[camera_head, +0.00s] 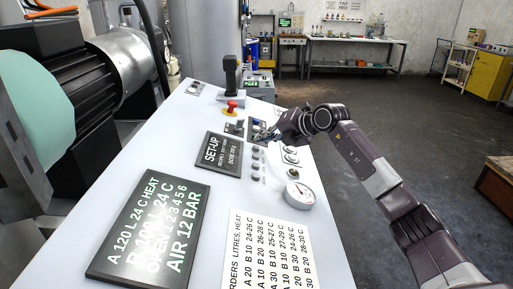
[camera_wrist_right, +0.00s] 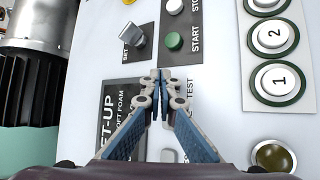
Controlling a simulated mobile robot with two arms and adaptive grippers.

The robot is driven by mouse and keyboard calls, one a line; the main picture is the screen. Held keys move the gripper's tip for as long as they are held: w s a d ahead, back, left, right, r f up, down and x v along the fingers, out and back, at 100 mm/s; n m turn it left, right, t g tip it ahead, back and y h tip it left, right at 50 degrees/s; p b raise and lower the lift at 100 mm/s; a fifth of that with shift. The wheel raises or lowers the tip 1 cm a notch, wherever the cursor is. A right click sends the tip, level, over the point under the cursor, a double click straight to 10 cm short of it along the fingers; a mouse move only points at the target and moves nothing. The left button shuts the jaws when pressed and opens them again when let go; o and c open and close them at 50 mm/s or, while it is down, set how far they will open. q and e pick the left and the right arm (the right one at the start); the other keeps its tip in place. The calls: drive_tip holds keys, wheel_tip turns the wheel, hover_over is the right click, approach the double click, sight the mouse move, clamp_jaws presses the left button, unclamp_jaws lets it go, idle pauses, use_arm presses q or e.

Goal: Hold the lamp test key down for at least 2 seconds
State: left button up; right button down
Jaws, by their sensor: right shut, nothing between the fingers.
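My right gripper (camera_head: 262,138) is over the far part of the white control panel (camera_head: 205,120), its arm coming in from the right. In the right wrist view, the gripper (camera_wrist_right: 160,76) is shut and empty, its fingertips together just below the green start button (camera_wrist_right: 174,41). A label ending in "TEST" (camera_wrist_right: 190,97) shows just right of the fingers. The key for that label cannot be made out clearly; the fingers cover the panel beside it. I cannot tell whether the fingertips touch the panel. My left gripper is not in view.
Round keys "1" (camera_wrist_right: 279,83) and "2" (camera_wrist_right: 272,36) are to the right.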

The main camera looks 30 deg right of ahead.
idle(0.7)
drive_tip(key=shift+w+a+f, duration=0.1)
drive_tip(key=shift+f, duration=0.25)
drive_tip(key=shift+a+f, duration=0.15)
drive_tip(key=shift+f, duration=0.4)
idle(1.2)
idle(1.6)
drive_tip(key=shift+d+r+p, duration=0.25)
drive_tip(key=shift+r+p, duration=0.2)
drive_tip(key=shift+r, duration=0.45)
drive_tip(key=r+p, duration=0.1)
drive_tip(key=d+r+p, duration=0.1)
drive_tip(key=r, duration=0.1)
drive_tip(key=s+r+p, duration=0.1)
drive_tip(key=shift+d+r, duration=0.25)
drive_tip(key=shift+r, duration=0.15)
drive_tip(key=shift+f, duration=0.1)
